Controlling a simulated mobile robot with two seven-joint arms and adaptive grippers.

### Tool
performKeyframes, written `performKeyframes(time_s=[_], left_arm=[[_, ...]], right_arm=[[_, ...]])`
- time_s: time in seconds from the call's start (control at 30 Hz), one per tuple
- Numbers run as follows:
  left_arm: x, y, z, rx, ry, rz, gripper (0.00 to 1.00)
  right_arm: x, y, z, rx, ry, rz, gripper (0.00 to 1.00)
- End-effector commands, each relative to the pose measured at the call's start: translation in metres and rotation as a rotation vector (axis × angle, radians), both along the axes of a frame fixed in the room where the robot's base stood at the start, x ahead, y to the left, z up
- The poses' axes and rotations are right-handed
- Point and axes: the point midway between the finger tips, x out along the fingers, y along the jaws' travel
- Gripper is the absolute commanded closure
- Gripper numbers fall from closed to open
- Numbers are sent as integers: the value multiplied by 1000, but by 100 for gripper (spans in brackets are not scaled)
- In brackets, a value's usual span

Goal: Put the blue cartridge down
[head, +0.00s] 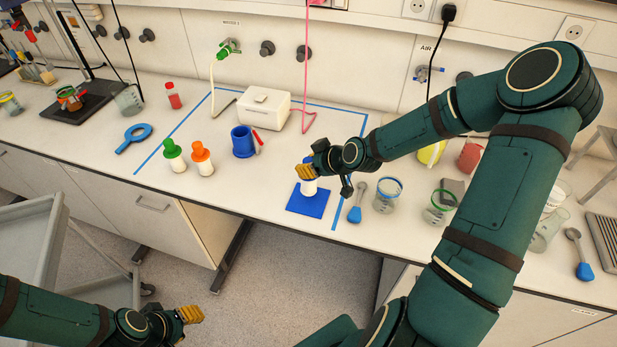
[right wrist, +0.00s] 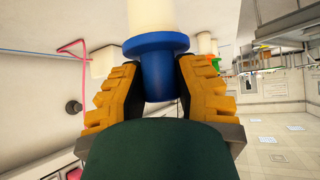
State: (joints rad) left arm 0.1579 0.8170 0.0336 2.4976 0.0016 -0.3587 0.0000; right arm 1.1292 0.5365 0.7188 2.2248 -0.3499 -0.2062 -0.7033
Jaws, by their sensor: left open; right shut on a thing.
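The blue cartridge, with a blue cap and a white body (head: 309,187), is at the blue square mat (head: 308,208). My right gripper (head: 307,171) is shut on its blue top; the fingers hide part of it. In the right wrist view the blue cap (right wrist: 157,62) sits between the yellow fingers and the white body extends away from them. The cartridge looks upright over the mat; I cannot tell whether its base touches the mat. My left gripper (head: 190,314) is open and empty, low at the left, away from the bench.
A green-capped bottle (head: 174,157) and an orange-capped bottle (head: 202,160) stand left, beside a blue cup (head: 242,142). A white box (head: 264,108) is behind. Bench between cup and mat is clear.

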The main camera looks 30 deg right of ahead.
Motion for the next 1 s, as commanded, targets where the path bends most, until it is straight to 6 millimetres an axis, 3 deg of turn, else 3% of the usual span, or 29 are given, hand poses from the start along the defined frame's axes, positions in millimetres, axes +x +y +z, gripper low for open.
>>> performKeyframes(time_s=[0.33, 0.73, 0.77, 0.8, 0.83, 1.0], left_arm=[[0, 0, -3, 0, -1, 1, 59], [0, 0, -7, 1, 0, 1, 59], [0, 0, -7, 1, 0, 1, 59], [0, 0, -6, 1, 0, 1, 59], [0, 0, -6, 1, 0, 1, 59], [0, 0, -6, 1, 0, 1, 59]], right_arm=[[0, 0, -37, 1, 0, -1, 100], [0, 0, -42, -1, -1, 0, 100], [0, 0, -43, -1, 0, 0, 64], [0, 0, -42, -1, 0, 0, 50], [0, 0, -42, -1, 0, 0, 46], [0, 0, -42, -1, 0, -1, 46]])
